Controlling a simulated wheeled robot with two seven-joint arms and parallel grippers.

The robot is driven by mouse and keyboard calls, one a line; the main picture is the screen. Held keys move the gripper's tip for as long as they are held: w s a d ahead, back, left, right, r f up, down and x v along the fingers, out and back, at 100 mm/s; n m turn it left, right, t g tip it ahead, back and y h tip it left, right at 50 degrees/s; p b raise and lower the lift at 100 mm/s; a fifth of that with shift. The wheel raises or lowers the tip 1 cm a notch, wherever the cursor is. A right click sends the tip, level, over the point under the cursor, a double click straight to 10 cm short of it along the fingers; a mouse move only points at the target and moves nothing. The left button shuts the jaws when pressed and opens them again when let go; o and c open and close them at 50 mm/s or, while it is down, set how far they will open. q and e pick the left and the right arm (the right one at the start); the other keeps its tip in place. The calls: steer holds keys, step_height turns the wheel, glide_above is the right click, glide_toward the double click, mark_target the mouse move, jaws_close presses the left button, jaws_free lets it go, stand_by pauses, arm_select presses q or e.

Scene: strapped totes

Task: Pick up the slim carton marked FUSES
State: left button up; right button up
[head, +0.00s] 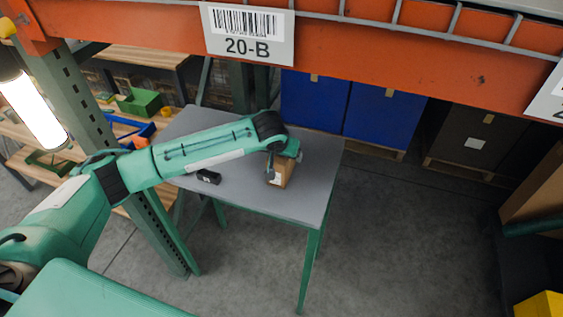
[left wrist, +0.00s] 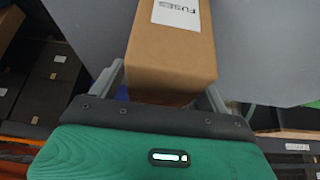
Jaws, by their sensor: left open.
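The slim brown carton (head: 284,173) stands on a grey table in the head view. In the left wrist view the carton (left wrist: 172,55) shows a white label reading FUSES and fills the space between the fingers. My left gripper (left wrist: 165,88) is open, with one finger on each side of the carton. A narrow gap seems to show at the sides, but I cannot tell whether either finger touches it. In the head view my left gripper (head: 272,167) is partly hidden by its wrist, at the carton's left and upper side. My right gripper is not in view.
A small black object (head: 208,176) lies on the grey table (head: 305,205), left of the carton. An orange rack beam (head: 400,45) with a 20-B label crosses above. A green rack post (head: 85,110) stands at left. Blue boxes (head: 384,116) stand behind the table.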

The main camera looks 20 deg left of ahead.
arm_select(q)
steer(key=shift+f, duration=0.2)
stand_by(0.5)
steer(key=c, duration=1.3)
steer(key=shift+o, duration=0.2)
